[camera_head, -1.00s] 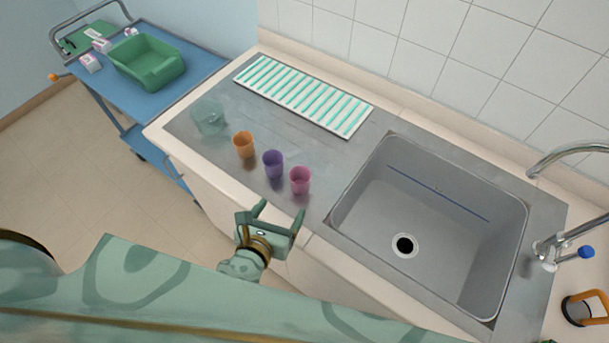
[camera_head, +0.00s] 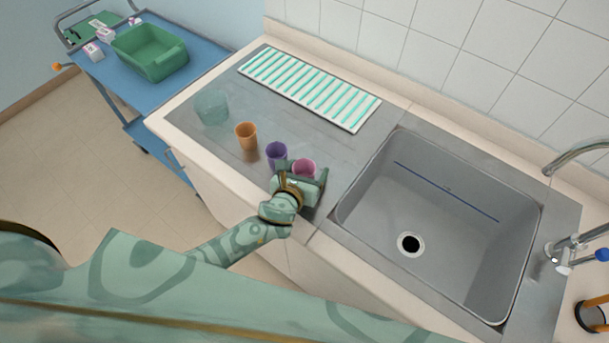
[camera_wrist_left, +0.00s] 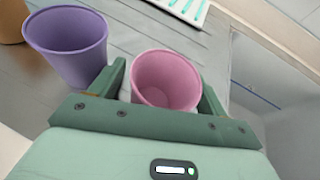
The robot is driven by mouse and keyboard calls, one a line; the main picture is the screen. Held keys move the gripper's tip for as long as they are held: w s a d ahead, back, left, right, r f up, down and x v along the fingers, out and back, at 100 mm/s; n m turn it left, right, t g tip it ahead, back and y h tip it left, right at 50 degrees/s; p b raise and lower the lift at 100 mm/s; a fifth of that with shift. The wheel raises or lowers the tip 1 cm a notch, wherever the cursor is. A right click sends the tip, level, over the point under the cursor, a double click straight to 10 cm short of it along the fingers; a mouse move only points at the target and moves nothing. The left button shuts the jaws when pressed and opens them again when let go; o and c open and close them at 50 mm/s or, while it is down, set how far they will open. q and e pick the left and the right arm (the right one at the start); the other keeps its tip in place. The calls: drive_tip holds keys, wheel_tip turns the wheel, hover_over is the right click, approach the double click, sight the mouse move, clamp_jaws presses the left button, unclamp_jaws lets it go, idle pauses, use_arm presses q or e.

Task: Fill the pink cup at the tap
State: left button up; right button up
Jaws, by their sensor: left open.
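The pink cup (camera_head: 304,167) stands upright on the steel drainboard, left of the sink. It also shows in the left wrist view (camera_wrist_left: 166,80), empty inside. My left gripper (camera_head: 303,172) is open around it, with one finger on each side; its lower part is hidden by the gripper. In the left wrist view the fingers (camera_wrist_left: 160,90) flank the cup, and I cannot tell whether they touch it. The tap (camera_head: 566,245) is at the right edge, its spout (camera_head: 578,152) curving in above the sink. My right gripper is not in view.
A purple cup (camera_head: 276,153) stands close left of the gripper, then an orange cup (camera_head: 246,136) and a clear greenish beaker (camera_head: 212,107). A white rack with green stripes (camera_head: 310,88) lies behind. The grey sink (camera_head: 440,215) is empty. A blue trolley (camera_head: 195,62) carries a green tub (camera_head: 150,55).

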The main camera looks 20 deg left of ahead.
sight(307, 162)
use_arm(q)
drive_tip(key=shift+w, duration=0.1)
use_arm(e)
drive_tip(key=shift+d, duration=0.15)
use_arm(q)
drive_tip(key=shift+c, duration=0.9)
drive_tip(key=c, duration=0.9)
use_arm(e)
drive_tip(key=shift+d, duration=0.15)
use_arm(q)
drive_tip(key=shift+o, duration=0.2)
